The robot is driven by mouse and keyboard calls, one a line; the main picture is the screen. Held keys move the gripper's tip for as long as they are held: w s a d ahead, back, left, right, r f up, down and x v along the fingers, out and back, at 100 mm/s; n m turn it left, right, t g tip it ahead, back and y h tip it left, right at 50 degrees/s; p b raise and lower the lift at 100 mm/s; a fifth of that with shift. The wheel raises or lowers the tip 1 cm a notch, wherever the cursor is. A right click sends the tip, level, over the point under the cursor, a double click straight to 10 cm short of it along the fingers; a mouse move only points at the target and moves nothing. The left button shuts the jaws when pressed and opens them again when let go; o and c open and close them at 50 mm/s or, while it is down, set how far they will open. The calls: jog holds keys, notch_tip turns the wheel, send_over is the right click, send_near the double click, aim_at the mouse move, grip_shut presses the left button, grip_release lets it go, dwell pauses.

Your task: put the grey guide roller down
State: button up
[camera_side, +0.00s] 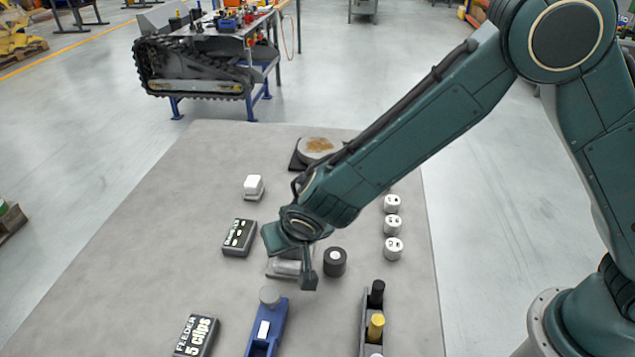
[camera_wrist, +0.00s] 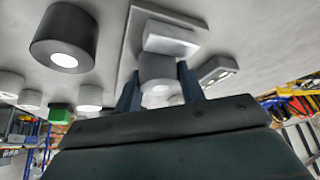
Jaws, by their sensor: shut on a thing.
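The grey guide roller (camera_wrist: 157,70) shows in the wrist view between the two fingers of my gripper (camera_wrist: 159,74), which is shut on it. Beyond it in that view lie a pale block (camera_wrist: 171,38) and a flat grey plate (camera_wrist: 133,42). In the side view my gripper (camera_side: 303,272) is low over the grey plate (camera_side: 273,272), and the arm end hides most of the held roller. I cannot tell whether the roller touches the plate. A dark roller (camera_side: 335,264) stands just right of the gripper and also shows in the wrist view (camera_wrist: 82,22).
A blue carrier (camera_side: 262,345) with a grey-topped post and a grey carrier (camera_side: 364,325) with black and yellow rollers stand in front. Several white rollers (camera_side: 393,249) line the right. A dark labelled box (camera_side: 240,238) and a white block (camera_side: 253,187) stand left. The mat's left is clear.

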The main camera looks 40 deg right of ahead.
jog(key=shift+f, duration=0.1)
jog(key=o, duration=1.1)
jog(key=shift+s+r, duration=0.2)
jog(key=shift+r, duration=0.4)
jog(key=v, duration=1.1)
jog(key=shift+s, duration=0.1)
